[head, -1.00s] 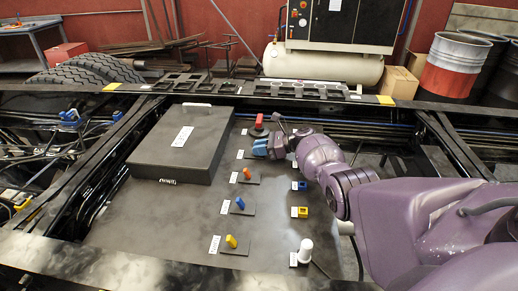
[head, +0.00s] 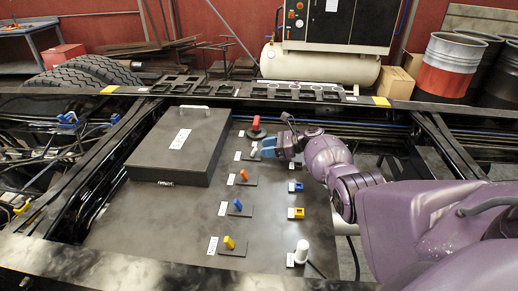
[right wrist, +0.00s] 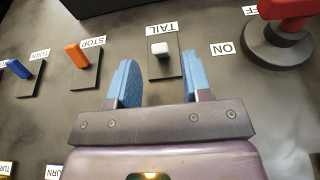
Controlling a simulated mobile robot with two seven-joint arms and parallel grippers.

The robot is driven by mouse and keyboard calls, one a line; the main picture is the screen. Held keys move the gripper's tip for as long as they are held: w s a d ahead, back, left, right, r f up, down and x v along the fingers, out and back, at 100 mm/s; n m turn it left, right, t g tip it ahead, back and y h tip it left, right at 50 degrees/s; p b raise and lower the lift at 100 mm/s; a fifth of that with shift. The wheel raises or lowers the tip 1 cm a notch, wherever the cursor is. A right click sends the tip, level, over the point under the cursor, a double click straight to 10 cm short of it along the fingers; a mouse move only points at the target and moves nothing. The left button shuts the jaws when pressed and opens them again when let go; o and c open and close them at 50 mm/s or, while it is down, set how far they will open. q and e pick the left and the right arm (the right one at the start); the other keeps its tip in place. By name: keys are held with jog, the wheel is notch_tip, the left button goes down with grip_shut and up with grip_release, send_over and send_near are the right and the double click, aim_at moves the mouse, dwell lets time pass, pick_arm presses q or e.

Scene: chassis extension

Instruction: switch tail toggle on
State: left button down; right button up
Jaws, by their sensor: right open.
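The tail toggle (right wrist: 161,49) is a small white lever on a dark plate, under a TAIL label (right wrist: 161,28) in the right wrist view. In the head view the toggle (head: 254,148) shows just left of my right gripper (head: 266,149). My right gripper (right wrist: 162,82) has blue fingers spread apart with nothing between them. The toggle stands beyond the fingertips, roughly in line with the gap, and appears clear of both fingers. Which way it leans is hard to tell. My left gripper is not in view.
A red rotary switch (head: 256,128) stands behind the tail toggle. Orange (head: 244,175), blue (head: 237,204) and yellow (head: 229,242) toggles line the panel towards the front. A dark box (head: 177,148) stands to the left. Small sockets (head: 296,187) and a white knob (head: 302,251) lie right.

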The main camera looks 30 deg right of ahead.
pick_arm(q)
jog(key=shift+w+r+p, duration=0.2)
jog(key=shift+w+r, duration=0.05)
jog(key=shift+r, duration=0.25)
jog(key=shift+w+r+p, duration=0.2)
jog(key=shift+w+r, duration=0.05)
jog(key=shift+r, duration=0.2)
pick_arm(e)
jog(key=v, duration=0.6)
jog(key=shift+s+d, duration=0.2)
